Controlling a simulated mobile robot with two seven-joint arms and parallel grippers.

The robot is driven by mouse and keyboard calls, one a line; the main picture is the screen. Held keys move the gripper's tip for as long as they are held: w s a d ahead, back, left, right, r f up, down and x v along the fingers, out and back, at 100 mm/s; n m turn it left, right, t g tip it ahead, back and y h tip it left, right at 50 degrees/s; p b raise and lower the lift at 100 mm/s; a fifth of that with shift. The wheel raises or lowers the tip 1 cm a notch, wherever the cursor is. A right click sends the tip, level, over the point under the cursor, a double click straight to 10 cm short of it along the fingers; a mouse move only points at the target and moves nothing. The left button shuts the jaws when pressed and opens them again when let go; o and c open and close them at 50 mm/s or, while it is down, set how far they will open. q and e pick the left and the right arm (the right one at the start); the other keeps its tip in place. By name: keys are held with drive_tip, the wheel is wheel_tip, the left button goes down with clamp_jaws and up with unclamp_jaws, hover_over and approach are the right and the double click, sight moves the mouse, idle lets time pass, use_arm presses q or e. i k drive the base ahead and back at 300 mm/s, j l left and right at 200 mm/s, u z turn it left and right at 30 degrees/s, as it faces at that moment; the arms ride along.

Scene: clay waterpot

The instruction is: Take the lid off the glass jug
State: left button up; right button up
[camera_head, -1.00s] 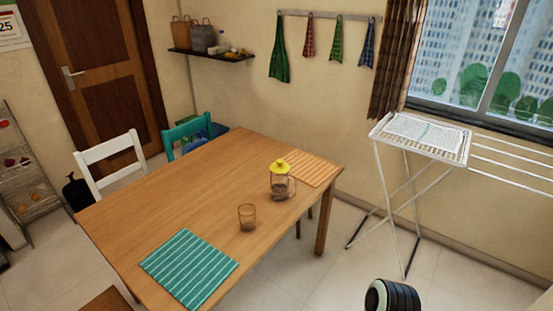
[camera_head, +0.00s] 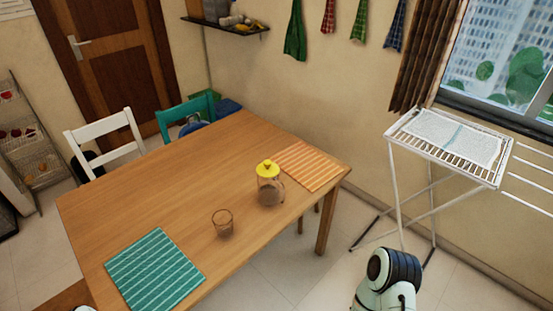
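The glass jug (camera_head: 269,191) stands upright on the wooden table, near its right edge. Its yellow lid (camera_head: 267,168) sits on top of it. The jug is see-through, with a handle on its right side. No gripper shows. A white and black part of my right arm is at the bottom right, apart from the table and the jug. A small pale part at the bottom left edge is likely my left arm.
A drinking glass (camera_head: 222,223) stands left of the jug. An orange striped mat (camera_head: 311,166) lies behind it and a teal striped mat (camera_head: 155,271) at the front left. The table (camera_head: 165,190) is otherwise clear. A drying rack (camera_head: 447,145) stands right.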

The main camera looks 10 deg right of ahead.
sight(268, 168)
drive_tip(key=i+l, duration=0.15)
drive_tip(key=l, duration=0.2)
drive_tip(key=i+l, duration=0.15)
drive_tip(key=l, duration=0.2)
drive_tip(key=i+l, duration=0.2)
drive_tip(key=l, duration=0.15)
